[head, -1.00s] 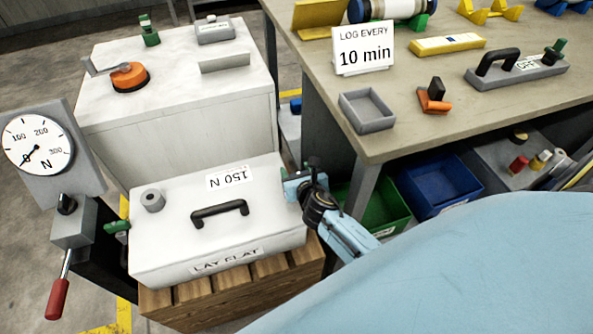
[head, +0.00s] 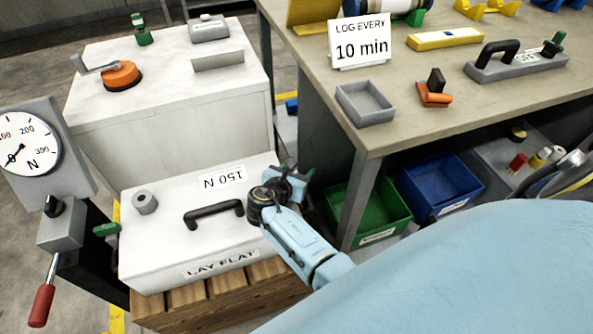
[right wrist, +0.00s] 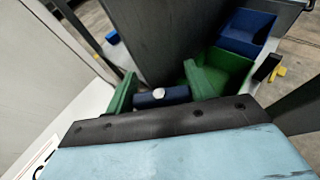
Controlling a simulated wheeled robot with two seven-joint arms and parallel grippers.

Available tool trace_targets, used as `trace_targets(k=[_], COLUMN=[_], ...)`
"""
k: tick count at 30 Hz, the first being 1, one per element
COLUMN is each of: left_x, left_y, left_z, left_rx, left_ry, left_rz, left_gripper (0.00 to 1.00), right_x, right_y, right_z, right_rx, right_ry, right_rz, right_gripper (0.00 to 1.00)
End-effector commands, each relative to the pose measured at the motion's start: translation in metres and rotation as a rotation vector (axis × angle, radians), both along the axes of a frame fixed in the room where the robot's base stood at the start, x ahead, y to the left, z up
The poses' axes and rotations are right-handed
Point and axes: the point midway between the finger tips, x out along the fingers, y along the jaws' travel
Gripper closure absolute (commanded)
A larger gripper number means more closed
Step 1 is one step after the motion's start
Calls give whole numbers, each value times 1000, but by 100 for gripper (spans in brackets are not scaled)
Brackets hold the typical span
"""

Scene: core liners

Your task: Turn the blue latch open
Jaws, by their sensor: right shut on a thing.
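The blue latch (right wrist: 155,98) shows in the right wrist view as a short dark blue bar with a pale round spot on it. It lies between the green fingers of my right gripper (right wrist: 160,88), which is shut on it. In the head view my right gripper (head: 289,178) is at the right edge of the white box (head: 165,240) and hides the latch there. The box has a black handle (head: 213,214) and the labels "150 N" and "LAY FLAT". How far the latch is turned cannot be told. My left gripper is not in view.
The box rests on a wooden slatted stand (head: 225,297). A dial gauge (head: 28,145) and red-handled lever (head: 42,305) stand at left. The workbench (head: 440,110) is at right, with green (head: 368,212) and blue (head: 440,185) bins below. A white cabinet (head: 170,110) stands behind.

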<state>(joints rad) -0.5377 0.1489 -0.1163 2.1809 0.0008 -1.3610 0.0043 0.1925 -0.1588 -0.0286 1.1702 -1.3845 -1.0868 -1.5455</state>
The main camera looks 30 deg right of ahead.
Motion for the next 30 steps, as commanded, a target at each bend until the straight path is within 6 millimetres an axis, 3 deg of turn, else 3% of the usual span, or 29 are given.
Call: trace_targets(k=[12,30], left_x=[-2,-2], left_y=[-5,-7], left_z=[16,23], left_rx=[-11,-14], left_ry=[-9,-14], left_rz=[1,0], left_gripper=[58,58], right_x=[-4,-5], right_y=[-1,-2], right_z=[-2,-2], right_rx=[2,4], right_ry=[2,3], right_rz=[-220,-259], right_gripper=[68,68])
